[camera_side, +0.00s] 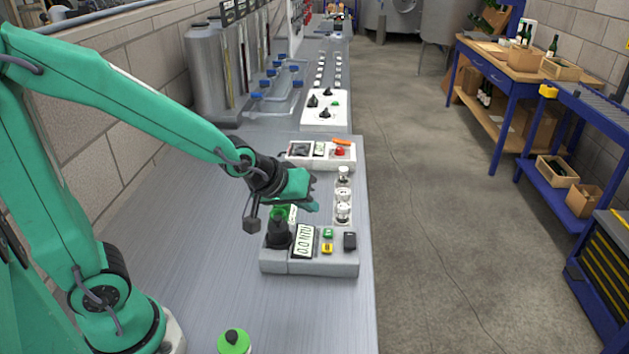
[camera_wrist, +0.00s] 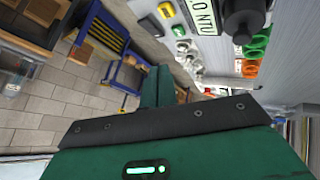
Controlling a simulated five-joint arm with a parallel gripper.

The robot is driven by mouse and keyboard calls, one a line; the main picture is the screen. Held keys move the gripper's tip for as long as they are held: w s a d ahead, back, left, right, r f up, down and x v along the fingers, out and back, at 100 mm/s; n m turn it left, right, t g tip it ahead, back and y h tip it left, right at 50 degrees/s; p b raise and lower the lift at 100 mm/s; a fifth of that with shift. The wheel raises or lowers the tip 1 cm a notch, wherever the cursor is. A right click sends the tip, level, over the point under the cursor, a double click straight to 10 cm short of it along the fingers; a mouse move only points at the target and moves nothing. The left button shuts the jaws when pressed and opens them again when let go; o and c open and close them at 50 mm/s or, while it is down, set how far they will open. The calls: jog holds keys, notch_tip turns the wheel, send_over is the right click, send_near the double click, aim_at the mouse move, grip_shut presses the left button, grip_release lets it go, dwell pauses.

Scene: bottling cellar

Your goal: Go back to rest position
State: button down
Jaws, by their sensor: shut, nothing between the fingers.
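My gripper (camera_side: 312,204) is green with a dark wrist and is shut and empty. In the side view it hangs in the air above the bench, over or just behind a grey meter (camera_side: 338,265). I cannot tell its exact height. In the wrist view the green fingers (camera_wrist: 158,86) are together with nothing between them. The meter has a "0.0 NTU" display (camera_side: 303,241) and a black round part (camera_side: 278,236) at its left. The display also shows partly in the wrist view (camera_wrist: 199,14). My arm reaches out from the left.
White-topped vials (camera_side: 343,211) stand in a row behind the meter. A box with a red button (camera_side: 340,152) and a white panel with black knobs (camera_side: 323,120) stand farther back. A green-capped item (camera_side: 234,341) is at the front. The bench's left middle is clear.

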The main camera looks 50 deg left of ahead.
jog(key=s+a+r+m+g, duration=0.1)
jog(key=s+r+m, duration=0.2)
jog(key=s, duration=0.4)
jog(key=s+a+r+m+g, duration=0.1)
jog(key=s+a+r+m, duration=0.1)
jog(key=s+r, duration=0.3)
jog(key=shift+s+r+m+g+y, duration=0.35)
jog(key=shift+s+m, duration=0.25)
jog(key=shift+s, duration=1.1)
jog(key=shift+a, duration=0.1)
